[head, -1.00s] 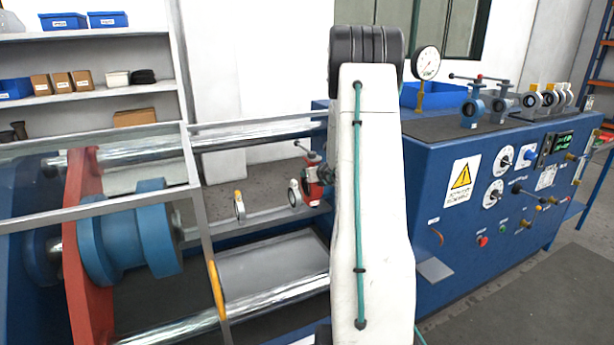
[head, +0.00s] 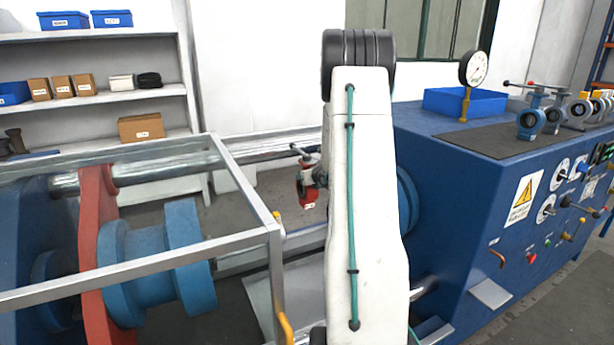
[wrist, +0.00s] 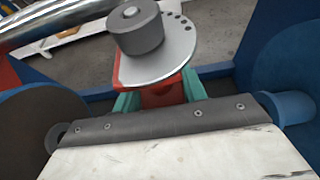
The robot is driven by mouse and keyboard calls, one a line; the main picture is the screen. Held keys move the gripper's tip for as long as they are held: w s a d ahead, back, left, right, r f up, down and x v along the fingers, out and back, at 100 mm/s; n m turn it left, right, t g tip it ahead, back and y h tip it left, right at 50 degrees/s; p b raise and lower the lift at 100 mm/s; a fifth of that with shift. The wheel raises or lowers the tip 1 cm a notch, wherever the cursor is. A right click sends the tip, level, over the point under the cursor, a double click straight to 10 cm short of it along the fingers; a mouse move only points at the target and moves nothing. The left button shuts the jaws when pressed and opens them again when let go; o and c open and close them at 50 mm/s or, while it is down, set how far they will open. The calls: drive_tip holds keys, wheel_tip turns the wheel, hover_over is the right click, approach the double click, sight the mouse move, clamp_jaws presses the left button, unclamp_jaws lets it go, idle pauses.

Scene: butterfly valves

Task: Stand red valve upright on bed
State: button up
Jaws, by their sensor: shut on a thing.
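The red valve (head: 307,193) hangs in the air left of my white arm in the head view, its handle at the top and its body below, slightly tilted. My gripper (head: 322,178) is mostly hidden behind the arm there. In the wrist view the teal fingers of my gripper (wrist: 160,95) are shut on the red neck of the valve (wrist: 160,97), under its grey notched plate and dark round knob. The valve's lower body is hidden in that view. The grey bed (head: 262,295) of the blue machine lies below, partly behind the guard frame and my arm.
A metal guard frame (head: 235,185) stands close on the left, before blue flanged pipe (head: 155,255) and a red plate (head: 93,235). A blue valve (head: 530,120) and several others stand on the dark mat (head: 485,140) at right. A pressure gauge (head: 473,68) rises there.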

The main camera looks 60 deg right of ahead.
sight(310, 203)
drive_tip(key=shift+d+f, duration=0.15)
drive_tip(key=shift+f, duration=5.4)
drive_tip(key=shift+s+f, duration=0.15)
drive_tip(key=shift+f, duration=2)
drive_tip(key=o, duration=0.8)
drive_tip(key=shift+f, duration=0.1)
